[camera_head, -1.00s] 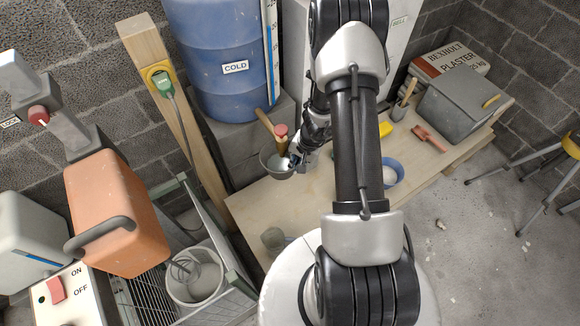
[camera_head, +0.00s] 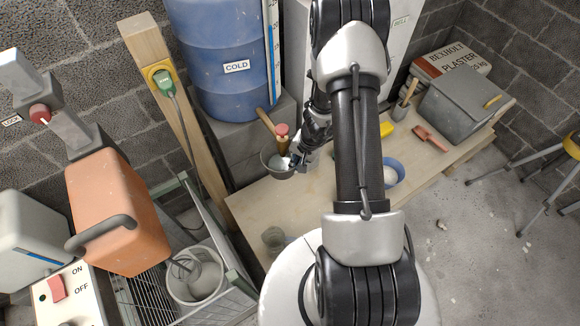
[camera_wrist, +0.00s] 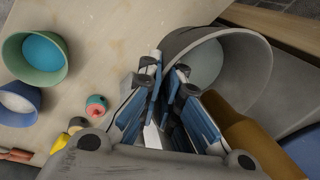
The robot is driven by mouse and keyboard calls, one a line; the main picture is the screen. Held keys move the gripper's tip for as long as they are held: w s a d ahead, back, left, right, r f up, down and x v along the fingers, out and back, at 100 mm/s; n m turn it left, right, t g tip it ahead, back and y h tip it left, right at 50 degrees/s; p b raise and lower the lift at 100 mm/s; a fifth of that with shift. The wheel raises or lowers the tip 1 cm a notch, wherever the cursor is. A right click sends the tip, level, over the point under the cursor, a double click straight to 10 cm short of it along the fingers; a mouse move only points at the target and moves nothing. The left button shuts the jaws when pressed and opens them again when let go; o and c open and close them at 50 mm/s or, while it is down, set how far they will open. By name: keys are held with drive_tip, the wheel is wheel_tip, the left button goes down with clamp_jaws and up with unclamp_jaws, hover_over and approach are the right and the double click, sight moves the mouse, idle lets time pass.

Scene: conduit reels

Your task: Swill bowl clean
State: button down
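A grey bowl (camera_head: 268,166) is at the back left end of the bench, below the tap (camera_head: 282,132) with the red knob. The wrist view shows the bowl (camera_wrist: 262,60) large at upper right, tilted in the picture, with a pale grey inside; I cannot tell if that is liquid. My gripper (camera_wrist: 165,70) has its blue-padded fingers close together on either side of the bowl's near rim, and it appears shut on the wall. In the head view my gripper (camera_head: 296,161) is at the bowl's right side. The finger contact is partly hidden.
A blue barrel (camera_head: 225,60) marked COLD stands behind. A blue bowl (camera_head: 397,165) and a green bowl (camera_wrist: 62,55) with blue contents are on the bench (camera_head: 255,205). A glass (camera_head: 273,238) stands near the bench's front left. A grey bin (camera_head: 462,105) is at right.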

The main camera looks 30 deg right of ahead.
sight(284, 172)
drive_tip(key=shift+a, duration=2.45)
drive_tip(key=d, duration=0.5)
drive_tip(key=shift+d, duration=0.1)
